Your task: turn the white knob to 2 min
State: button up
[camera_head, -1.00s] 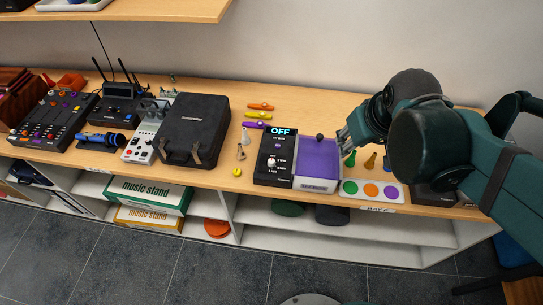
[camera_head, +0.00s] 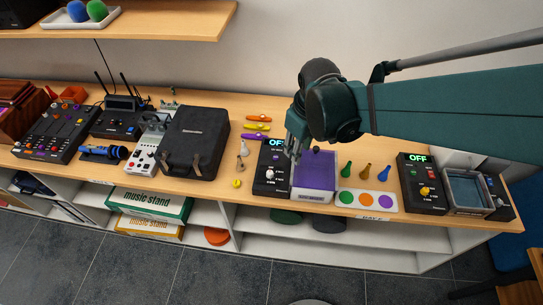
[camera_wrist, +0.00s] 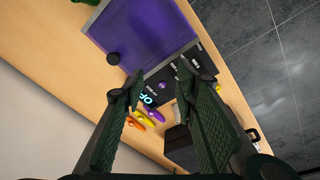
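The white knob (camera_head: 270,174) sits low on the face of a black control unit (camera_head: 265,188) whose display (camera_head: 277,143) reads OFF. A purple-lined tray (camera_head: 316,174) adjoins the unit on its right. My gripper (camera_head: 294,152) hangs over the right edge of the unit and the tray's left side, above and to the right of the knob. In the wrist view my gripper (camera_wrist: 158,80) is open and empty, with the unit's face (camera_wrist: 167,76) between and beyond its fingers. I cannot make out the white knob there; the right finger covers part of the face.
A second black unit with a yellow knob (camera_head: 424,190) also reads OFF, at the right. A black case (camera_head: 195,143) and kazoo-like coloured pieces (camera_head: 257,127) are left of and behind the unit.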

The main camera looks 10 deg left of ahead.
aim_at(270, 173)
jog(key=shift+s+a+f+n+g+h+p, duration=0.15)
jog(key=shift+a+f+n+g+p, duration=0.2)
jog(key=shift+a+f+n, duration=0.85)
jog(key=shift+w+a+f+n+g+h+p, duration=0.2)
jog(key=shift+a+f+p, duration=0.45)
jog(key=shift+a, duration=1.25)
jog(key=shift+s+a+f+n+g+h+p, duration=0.15)
jog(key=shift+a+f+n+g, duration=0.3)
jog(key=shift+a+f, duration=0.9)
jog(key=shift+a+r, duration=0.2)
jog(key=shift+f, duration=3.85)
jog(key=c, duration=0.9)
